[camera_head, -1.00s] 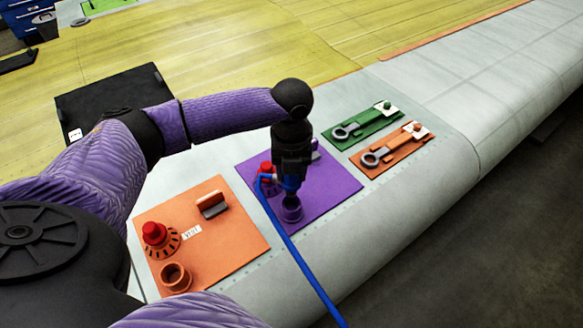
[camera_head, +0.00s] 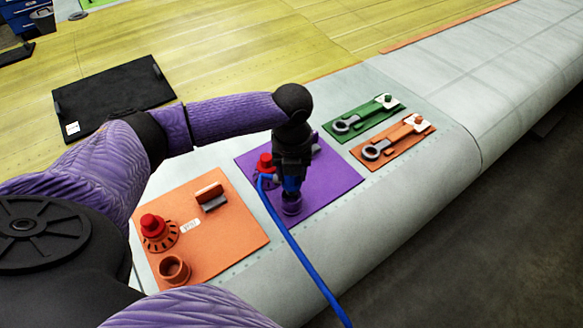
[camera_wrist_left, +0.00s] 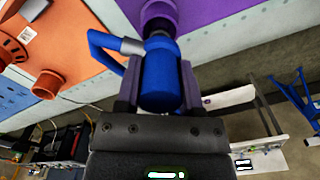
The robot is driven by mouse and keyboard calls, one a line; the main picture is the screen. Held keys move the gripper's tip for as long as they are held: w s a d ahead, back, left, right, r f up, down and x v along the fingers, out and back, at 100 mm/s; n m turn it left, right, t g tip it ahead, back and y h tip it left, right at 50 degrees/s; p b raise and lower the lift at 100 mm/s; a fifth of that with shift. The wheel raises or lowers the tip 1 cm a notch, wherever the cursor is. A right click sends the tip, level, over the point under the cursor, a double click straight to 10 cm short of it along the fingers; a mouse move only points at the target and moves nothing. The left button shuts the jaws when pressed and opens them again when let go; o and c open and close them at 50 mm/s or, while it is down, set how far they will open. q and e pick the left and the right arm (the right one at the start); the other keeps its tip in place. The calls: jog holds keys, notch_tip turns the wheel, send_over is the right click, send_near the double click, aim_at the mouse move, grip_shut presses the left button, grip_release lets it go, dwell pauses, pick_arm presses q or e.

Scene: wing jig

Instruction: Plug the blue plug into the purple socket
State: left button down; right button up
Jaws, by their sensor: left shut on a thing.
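My left gripper (camera_head: 292,170) is shut on the blue plug (camera_head: 291,184), whose blue cable trails down to the front. The purple socket (camera_head: 291,206) is a short round cup on the purple panel (camera_head: 335,185). The plug stands upright directly over the socket, its lower end at the socket's mouth. The left wrist view shows the blue plug (camera_wrist_left: 160,80) between the fingers, its narrow end lined up with the purple socket (camera_wrist_left: 157,14). I cannot tell how far the plug is inside. My right gripper is not in view.
A red knob (camera_head: 265,163) stands on the purple panel beside the gripper. An orange panel (camera_head: 235,240) with a red knob, a switch and an orange socket (camera_head: 174,268) lies left. Green (camera_head: 362,117) and orange (camera_head: 393,143) latch plates lie right. A black mat (camera_head: 113,95) lies behind.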

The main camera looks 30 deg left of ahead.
pick_arm(q)
jog(key=shift+f, duration=0.2)
jog(key=shift+f, duration=0.45)
jog(key=shift+f+b, duration=0.65)
jog(key=shift+f, duration=0.5)
dwell(0.4)
jog(key=shift+c, duration=0.7)
grip_release()
notch_tip(320, 180, up, 10)
